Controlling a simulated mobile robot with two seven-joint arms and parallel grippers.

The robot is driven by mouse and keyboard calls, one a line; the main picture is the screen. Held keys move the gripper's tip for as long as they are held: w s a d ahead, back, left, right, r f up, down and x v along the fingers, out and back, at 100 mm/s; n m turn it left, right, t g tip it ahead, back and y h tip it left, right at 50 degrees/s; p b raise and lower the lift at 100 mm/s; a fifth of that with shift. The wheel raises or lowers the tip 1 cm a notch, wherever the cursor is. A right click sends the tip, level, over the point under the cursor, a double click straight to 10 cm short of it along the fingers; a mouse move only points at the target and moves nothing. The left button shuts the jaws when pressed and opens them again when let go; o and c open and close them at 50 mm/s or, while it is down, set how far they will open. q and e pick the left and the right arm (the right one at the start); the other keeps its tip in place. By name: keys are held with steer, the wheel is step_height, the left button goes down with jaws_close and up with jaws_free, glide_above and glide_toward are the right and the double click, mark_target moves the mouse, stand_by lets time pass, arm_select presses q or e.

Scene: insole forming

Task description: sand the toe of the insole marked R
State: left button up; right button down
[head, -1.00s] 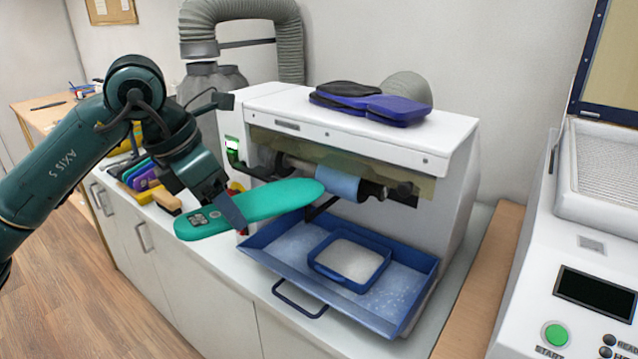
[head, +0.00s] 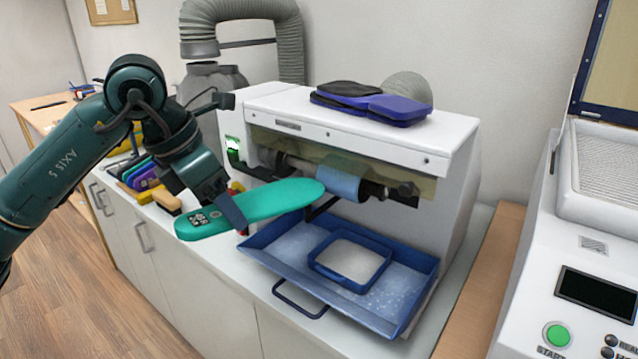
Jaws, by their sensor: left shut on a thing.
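A green light shows on the machine's left side. My right gripper is not in view.
A blue dust tray (head: 265,245) with a smaller blue-framed tray (head: 318,268) sits below the drum. A purple and black case (head: 375,103) lies on the machine. Brushes and tools (head: 145,180) lie at left. A white machine (head: 570,290) stands at right.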

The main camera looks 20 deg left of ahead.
arm_select(q)
steer(key=shift+s+d, duration=0.1)
steer(key=shift+d, duration=0.15)
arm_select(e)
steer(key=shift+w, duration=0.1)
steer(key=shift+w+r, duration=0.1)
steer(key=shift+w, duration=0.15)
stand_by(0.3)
